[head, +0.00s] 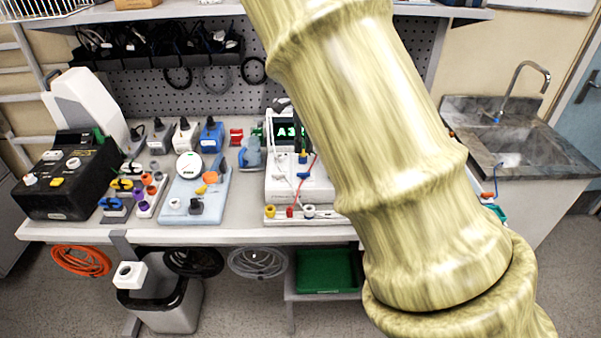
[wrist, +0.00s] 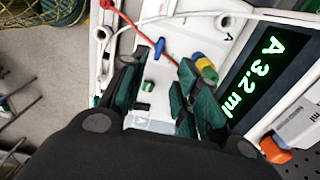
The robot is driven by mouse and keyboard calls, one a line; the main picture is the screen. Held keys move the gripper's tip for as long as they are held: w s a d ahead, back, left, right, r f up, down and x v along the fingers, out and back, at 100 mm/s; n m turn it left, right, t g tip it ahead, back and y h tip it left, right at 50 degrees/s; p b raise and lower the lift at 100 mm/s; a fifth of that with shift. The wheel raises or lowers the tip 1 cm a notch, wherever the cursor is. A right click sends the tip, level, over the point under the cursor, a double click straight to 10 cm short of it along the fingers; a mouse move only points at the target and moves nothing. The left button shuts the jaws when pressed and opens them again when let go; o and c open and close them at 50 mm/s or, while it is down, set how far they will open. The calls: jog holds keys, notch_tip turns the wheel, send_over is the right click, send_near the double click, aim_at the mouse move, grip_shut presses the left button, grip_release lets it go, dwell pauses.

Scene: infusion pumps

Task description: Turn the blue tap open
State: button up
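The blue tap (wrist: 158,48) is a small T-shaped handle on the white pump panel in the wrist view. In the head view, a small blue part (head: 303,158) shows on the white pump (head: 315,190); I cannot tell if it is the same tap. My gripper (wrist: 160,76) is open, with dark green pads spread apart. The blue tap lies just beyond the fingertips, between their lines, with no clear contact. In the head view my arm hides the gripper.
A yellow and blue cylinder (wrist: 206,68) stands close by the right finger. A red tube (wrist: 135,27) and white tubing run near the blue tap. The lit display (wrist: 265,70) reads "A 3.2 ml". Other devices crowd the bench to the left.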

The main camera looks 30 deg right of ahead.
aim_at(304, 173)
notch_tip(304, 173, down, 11)
jog(key=p, duration=0.3)
jog(key=shift+r, duration=0.2)
jog(key=shift+s, duration=0.1)
grip_shut()
